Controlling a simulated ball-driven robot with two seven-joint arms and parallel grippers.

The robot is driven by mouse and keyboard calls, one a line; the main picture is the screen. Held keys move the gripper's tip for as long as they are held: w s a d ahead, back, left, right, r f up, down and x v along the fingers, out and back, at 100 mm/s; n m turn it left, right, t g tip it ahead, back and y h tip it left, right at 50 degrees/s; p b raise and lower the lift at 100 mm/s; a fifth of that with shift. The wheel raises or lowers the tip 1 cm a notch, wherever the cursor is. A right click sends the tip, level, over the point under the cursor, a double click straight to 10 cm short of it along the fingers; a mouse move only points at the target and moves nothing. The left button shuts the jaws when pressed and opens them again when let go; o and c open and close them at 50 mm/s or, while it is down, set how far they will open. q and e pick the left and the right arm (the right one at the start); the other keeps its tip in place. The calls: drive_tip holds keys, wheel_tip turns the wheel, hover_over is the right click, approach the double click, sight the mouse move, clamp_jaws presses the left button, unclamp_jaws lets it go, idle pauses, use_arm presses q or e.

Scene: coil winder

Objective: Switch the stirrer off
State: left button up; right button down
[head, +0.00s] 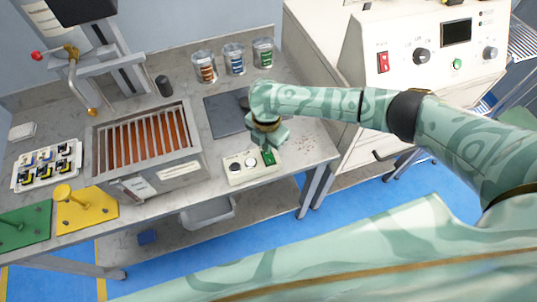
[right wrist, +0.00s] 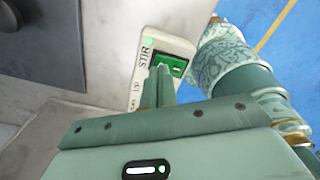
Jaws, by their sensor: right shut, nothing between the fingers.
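A pale control box (head: 235,178) lies at the front edge of the bench, with round dark and light controls and a green rocker switch (head: 268,157) at its right end. In the right wrist view the green switch (right wrist: 176,64) sits beside the label STIR, and a small green lamp (right wrist: 149,42) is lit next to it. My right gripper (head: 268,143) is shut and empty, pointing down at the switch. In the wrist view its fingertips (right wrist: 160,72) overlap the switch's near side; I cannot tell whether they touch it. My left gripper is not in view.
A metal tank (head: 180,172) with slats over orange contents stands left of the box. A dark plate (head: 222,115) lies behind the box, and several jars (head: 234,60) stand at the back. A cream machine (head: 350,50) with a red switch (head: 383,62) stands to the right.

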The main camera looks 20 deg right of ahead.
drive_tip(key=shift+f+b, duration=0.35)
drive_tip(key=shift+f, duration=0.45)
drive_tip(key=shift+r, duration=0.1)
wheel_tip(320, 180, up, 7)
drive_tip(key=p, duration=0.7)
drive_tip(key=shift+p, duration=0.3)
